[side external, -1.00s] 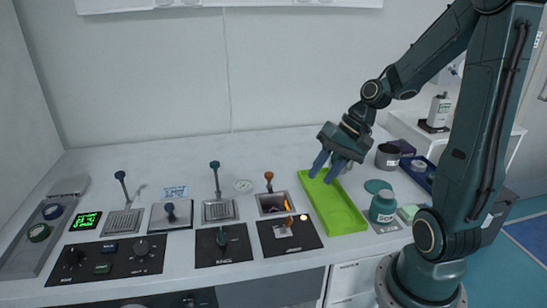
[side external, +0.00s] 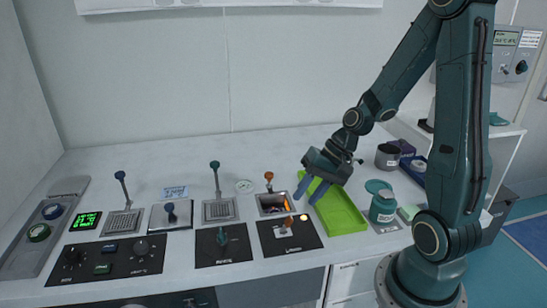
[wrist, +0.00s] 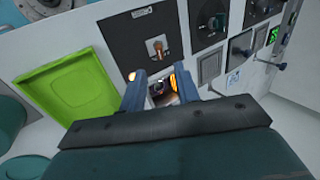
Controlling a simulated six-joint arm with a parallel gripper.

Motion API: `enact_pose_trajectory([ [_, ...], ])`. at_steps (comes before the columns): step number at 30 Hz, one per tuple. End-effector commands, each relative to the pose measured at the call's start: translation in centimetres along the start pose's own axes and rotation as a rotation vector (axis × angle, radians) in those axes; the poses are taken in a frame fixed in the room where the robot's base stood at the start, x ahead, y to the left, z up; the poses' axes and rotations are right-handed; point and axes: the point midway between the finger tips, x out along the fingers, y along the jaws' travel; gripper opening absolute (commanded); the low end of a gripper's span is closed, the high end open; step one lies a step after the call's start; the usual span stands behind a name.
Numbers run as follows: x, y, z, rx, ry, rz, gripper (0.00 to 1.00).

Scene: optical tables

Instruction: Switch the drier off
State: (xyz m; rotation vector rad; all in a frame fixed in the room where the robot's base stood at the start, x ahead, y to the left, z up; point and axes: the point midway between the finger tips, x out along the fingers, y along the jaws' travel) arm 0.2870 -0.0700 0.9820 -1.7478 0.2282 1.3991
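I cannot tell for certain that these are the drier. My gripper (side external: 309,192) is open and empty, above the area between the well and the green tray. In the wrist view, the toggle (wrist: 157,47) shows beyond my open fingers (wrist: 160,85), with the glowing well between them.
A lime-green tray (side external: 345,218) lies right of the panel. A teal jar (side external: 383,207) and a dark grey pot (side external: 388,156) stand farther right. Left are another switch panel (side external: 222,243), a blue-knobbed panel (side external: 171,215) and upright levers (side external: 215,178). The bench behind the levers is clear.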

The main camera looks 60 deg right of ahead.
Motion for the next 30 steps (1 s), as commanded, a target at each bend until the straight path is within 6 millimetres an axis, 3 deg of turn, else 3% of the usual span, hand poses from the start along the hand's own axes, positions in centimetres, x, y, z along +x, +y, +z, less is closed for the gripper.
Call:
enact_pose_trajectory([
  [15, 5.5, 0.1, 0.1, 0.001, -0.003, 0.002, 0.32],
  [30, 7.1, 0.0, 0.0, 0.000, 0.000, 0.001, 0.32],
])
